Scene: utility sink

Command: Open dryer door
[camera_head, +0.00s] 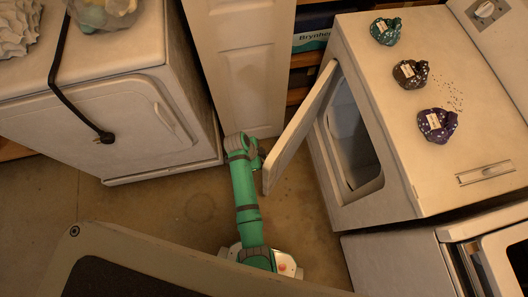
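The dryer is a white machine (405,185) at the right. Its door (297,132) stands swung out from the front, and the dark drum opening (350,135) shows behind it. My green arm reaches up from the bottom middle, and its end bends near the outer face and free edge of the door. My gripper (258,158) is at that end, close beside the door. Its fingers are too small and partly hidden to make out. I cannot tell whether it touches the door.
A second white machine (100,120) with a shut door stands at the left, a dark cord (75,105) hanging over its front. A white panelled door (240,65) is behind my arm. Three small bags (437,124) lie on the dryer. A pale panel (150,260) fills the lower left. Bare floor (165,205) lies between.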

